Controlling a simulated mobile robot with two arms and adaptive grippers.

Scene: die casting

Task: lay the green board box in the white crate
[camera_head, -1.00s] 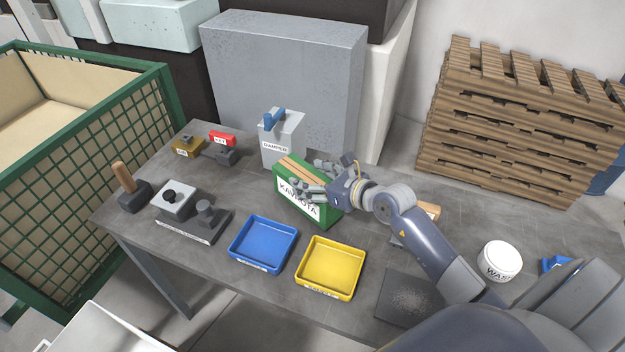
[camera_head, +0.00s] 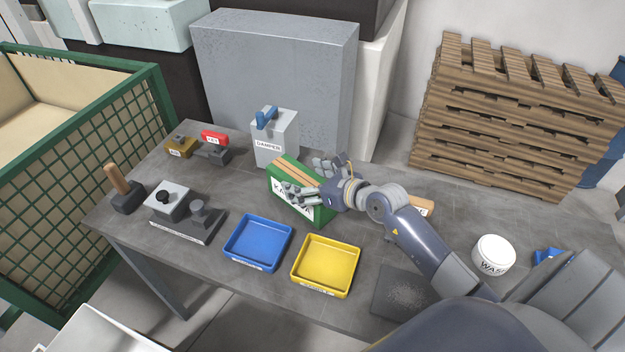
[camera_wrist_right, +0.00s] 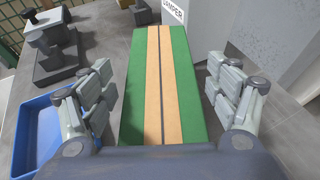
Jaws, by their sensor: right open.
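The green board box (camera_head: 287,174) stands on the grey table, with tan strips along its top and a white label on its front that the gripper partly hides. My right gripper (camera_head: 312,180) is open at the box. In the right wrist view its fingers (camera_wrist_right: 165,105) stand on either side of the box (camera_wrist_right: 187,80), with gaps showing on both sides. A white crate (camera_head: 95,335) shows only in part at the bottom left, low beside the table. My left gripper is not in view.
A blue tray (camera_head: 257,242) and a yellow tray (camera_head: 326,265) lie in front of the box. The damper block (camera_head: 274,140) stands just behind it. A white tub (camera_head: 493,256) is at the right. A green mesh cage (camera_head: 110,160) stands at the left.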

